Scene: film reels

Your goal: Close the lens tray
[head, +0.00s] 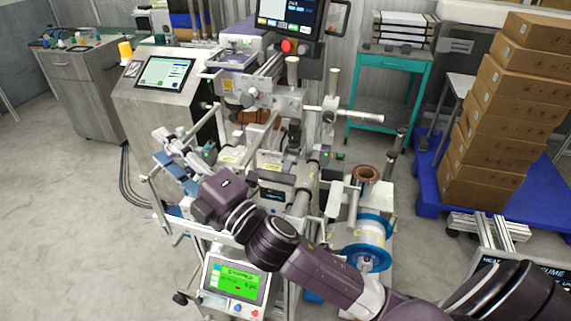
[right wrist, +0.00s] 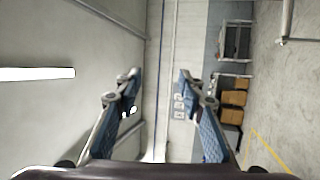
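I cannot pick out the lens tray for certain in either view. The film machine (head: 262,110) stands in the middle of the head view, with several rails, rollers and small blocks on it. My right arm crosses its front from the lower right. My right gripper (head: 160,147) is at the machine's left front side, pointing left and away from the machine's middle. It also shows in the right wrist view (right wrist: 158,84), with its two blue-padded fingers apart and nothing between them. My arm and wrist hide part of the machine's front. My left gripper is not in view.
A touchscreen console (head: 164,73) stands left of the machine. A blue-flanged reel (head: 368,240) is at the lower right. Stacked cartons (head: 515,100) stand on a blue pallet (head: 428,190). Floor at left is clear.

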